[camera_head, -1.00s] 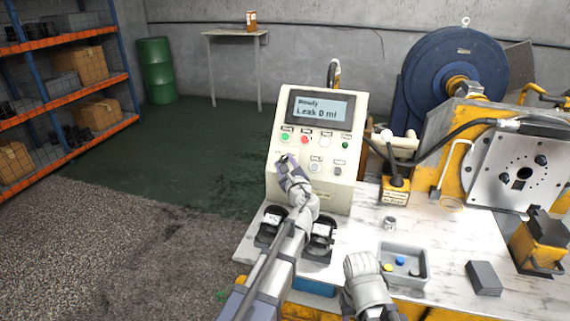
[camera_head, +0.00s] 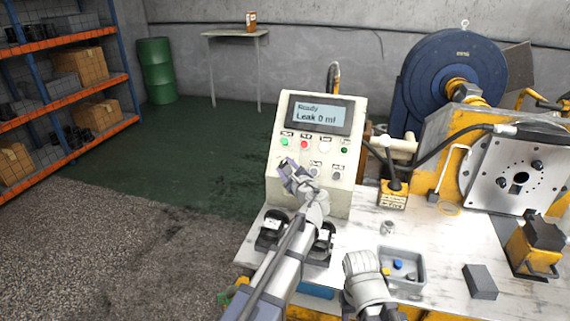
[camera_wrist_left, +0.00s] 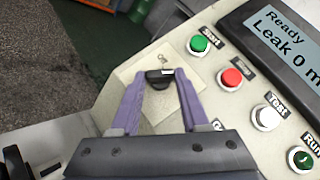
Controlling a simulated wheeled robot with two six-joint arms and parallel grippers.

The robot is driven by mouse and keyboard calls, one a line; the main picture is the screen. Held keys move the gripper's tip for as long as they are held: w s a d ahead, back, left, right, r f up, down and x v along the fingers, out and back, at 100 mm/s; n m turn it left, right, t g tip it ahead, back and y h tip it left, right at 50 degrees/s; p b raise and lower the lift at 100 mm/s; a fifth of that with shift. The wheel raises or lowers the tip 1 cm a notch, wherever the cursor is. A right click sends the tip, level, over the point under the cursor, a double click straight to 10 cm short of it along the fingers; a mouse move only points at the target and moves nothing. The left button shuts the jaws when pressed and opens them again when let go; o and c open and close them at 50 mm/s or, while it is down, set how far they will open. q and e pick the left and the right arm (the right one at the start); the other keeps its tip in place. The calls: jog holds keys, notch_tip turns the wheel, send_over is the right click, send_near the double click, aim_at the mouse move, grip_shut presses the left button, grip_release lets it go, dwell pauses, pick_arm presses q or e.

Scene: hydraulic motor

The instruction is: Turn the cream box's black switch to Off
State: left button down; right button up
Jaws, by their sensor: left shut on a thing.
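The cream box (camera_head: 348,178) stands at the left end of the workbench, its sloped front carrying a screen and buttons. Its black switch (camera_wrist_left: 160,78) sits on a pale square plate in the wrist view, with a light mark on its upper right side. In the head view, my left gripper (camera_head: 284,168) reaches the lower left of the panel and hides the switch. My right gripper's fingers do not show.
Green (camera_wrist_left: 198,43) and red (camera_wrist_left: 232,77) buttons sit close to the gripper, with a white button (camera_wrist_left: 266,117) beyond. Black devices (camera_head: 272,230) stand before the box. A grey tray (camera_head: 418,280) and a dark block (camera_head: 480,282) lie on the bench at right.

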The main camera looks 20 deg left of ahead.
pick_arm(q)
jog(key=n+g+p, duration=0.3)
jog(key=p, duration=0.1)
jog(key=r+n+g+h+p, duration=0.1)
jog(key=n+g+p, duration=0.2)
jog(key=n+p, duration=0.1)
jog(key=w+r+n+g+p, duration=0.1)
jog(key=n+g+p, duration=0.1)
jog(key=n+p, duration=0.2)
jog(key=shift+w+g+h+p, duration=0.1)
jog(key=shift+g+h+p, duration=0.3)
jog(key=shift+p, duration=0.4)
jog(key=shift+n+g+h+p, duration=0.7)
jog(key=shift+n+p, duration=0.3)
jog(key=shift+p, duration=0.15)
jog(key=shift+a+f+n+h+p, duration=0.1)
jog(key=shift+n+h+p, duration=0.2)
jog(key=shift+n+p, duration=0.1)
jog(key=shift+g, duration=0.3)
jog(key=shift+c, duration=2)
grip_release()
jog(key=shift+w, duration=0.1)
